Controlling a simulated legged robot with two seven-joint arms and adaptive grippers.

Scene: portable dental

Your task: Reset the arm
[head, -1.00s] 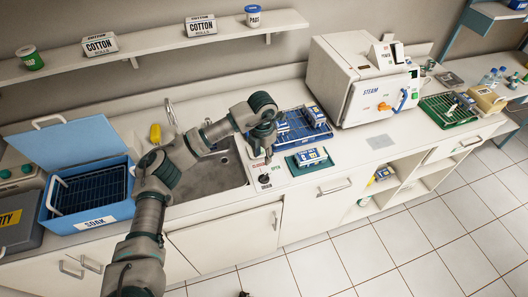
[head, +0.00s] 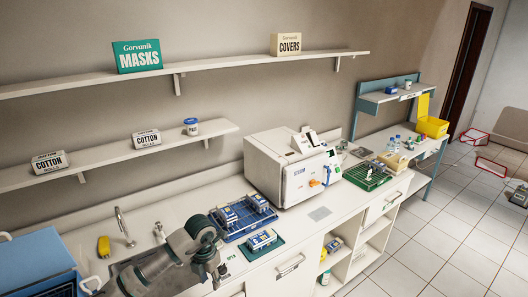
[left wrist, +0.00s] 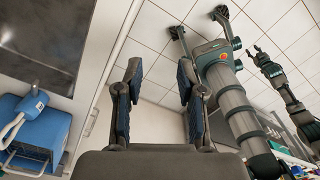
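My left arm comes in at the bottom of the head view, over the sink. My left gripper (head: 216,277) hangs at the counter edge near the front of the sink, apart from the cassettes. In the left wrist view its two fingers (left wrist: 157,85) are spread wide with nothing between them, with floor tiles behind. My right arm seems to show at the right of the left wrist view; its gripper end (left wrist: 262,55) is small, and its opening is unclear. The head view does not show the right gripper.
A blue rack (head: 238,234) holds blue-white cassettes; another cassette (head: 262,239) lies on a green mat. A white sterilizer (head: 262,165) stands behind. The sink (head: 128,270) and the blue soak tub (head: 40,268) are at left. Floor (head: 440,230) at right is largely clear.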

